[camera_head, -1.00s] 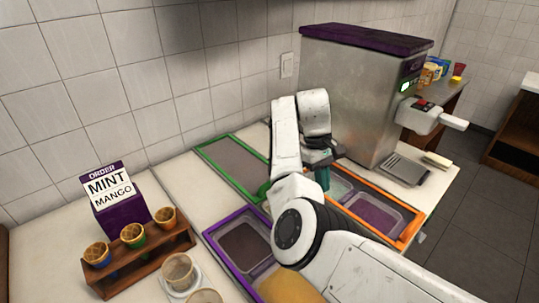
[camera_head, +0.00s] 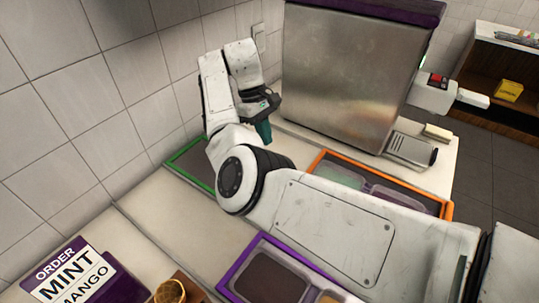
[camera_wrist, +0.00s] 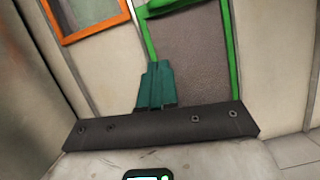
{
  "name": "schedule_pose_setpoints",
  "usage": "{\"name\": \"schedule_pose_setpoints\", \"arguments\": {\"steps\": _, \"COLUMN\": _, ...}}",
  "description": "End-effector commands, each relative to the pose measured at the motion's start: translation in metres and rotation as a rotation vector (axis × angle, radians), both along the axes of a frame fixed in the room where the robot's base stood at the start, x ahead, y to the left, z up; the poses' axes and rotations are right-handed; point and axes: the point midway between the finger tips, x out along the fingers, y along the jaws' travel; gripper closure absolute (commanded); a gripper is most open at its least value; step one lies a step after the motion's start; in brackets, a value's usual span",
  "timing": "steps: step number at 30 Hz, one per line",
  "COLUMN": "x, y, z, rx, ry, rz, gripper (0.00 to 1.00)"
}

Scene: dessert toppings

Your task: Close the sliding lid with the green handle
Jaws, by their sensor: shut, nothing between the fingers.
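The green-framed bin (camera_head: 186,177) lies by the wall in the head view, mostly hidden behind my arm. In the wrist view its green frame (camera_wrist: 233,50) borders a speckled grey-brown panel (camera_wrist: 195,58). A green bar (camera_wrist: 165,8) crosses the top of that view; I cannot tell whether it is the lid's handle or part of the frame. My gripper (camera_head: 264,132) points down over the counter near the green frame. In the wrist view its teal fingers (camera_wrist: 155,84) are shut together and empty, overlapping the frame's left edge in the picture.
An orange-framed bin (camera_head: 380,180) with clear tubs lies right of my arm. A purple-framed bin (camera_head: 240,262) is in front. The steel machine (camera_head: 345,75) stands behind. An order sign (camera_head: 75,275) is at front left. Bare counter (camera_head: 165,215) lies between.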

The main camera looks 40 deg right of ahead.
Motion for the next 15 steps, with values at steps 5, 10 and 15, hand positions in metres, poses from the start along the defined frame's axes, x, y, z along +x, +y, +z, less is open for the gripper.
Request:
{"name": "schedule_pose_setpoints", "arguments": {"steps": 5, "x": -0.008, "y": -0.001, "z": -0.023, "rx": -0.002, "ry": 0.003, "rz": -0.002, "gripper": 1.00}}
{"name": "schedule_pose_setpoints", "arguments": {"steps": 10, "x": -0.018, "y": -0.002, "z": -0.054, "rx": -0.002, "ry": 0.004, "rz": -0.001, "gripper": 1.00}}
{"name": "schedule_pose_setpoints", "arguments": {"steps": 15, "x": -0.028, "y": -0.001, "z": -0.082, "rx": 0.001, "ry": 0.003, "rz": 0.001, "gripper": 1.00}}
